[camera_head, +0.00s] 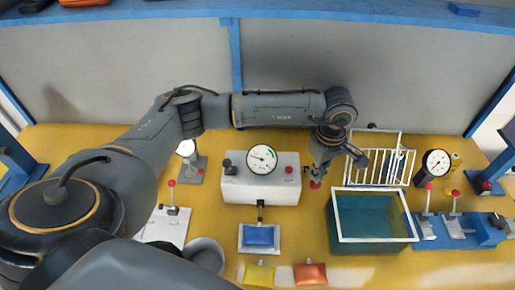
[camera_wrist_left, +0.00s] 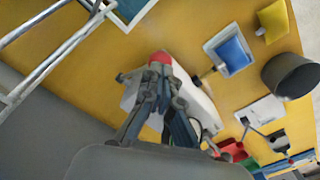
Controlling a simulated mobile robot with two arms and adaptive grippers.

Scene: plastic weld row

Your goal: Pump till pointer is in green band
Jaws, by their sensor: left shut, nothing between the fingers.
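A white box (camera_head: 262,189) stands mid-table with a round gauge (camera_head: 262,158) on top. The gauge has a white dial with a green band at its upper right; its thin pointer appears to lie toward the left, outside the green, though it is small. A red ball knob (camera_head: 316,184) is just right of the box; a red knob also shows at the fingertips in the left wrist view (camera_wrist_left: 160,57). My left gripper (camera_head: 318,172) points down directly at this knob, shut with nothing held. Whether it touches the knob I cannot tell. My right gripper is out of view.
A teal open bin (camera_head: 372,241) and a white wire rack (camera_head: 388,167) stand close right of the gripper. A second gauge (camera_head: 437,162) and red-knobbed levers stand further right. A blue part lies in a tray (camera_head: 246,243) before the box. A grey cup (camera_head: 207,252) stands front left.

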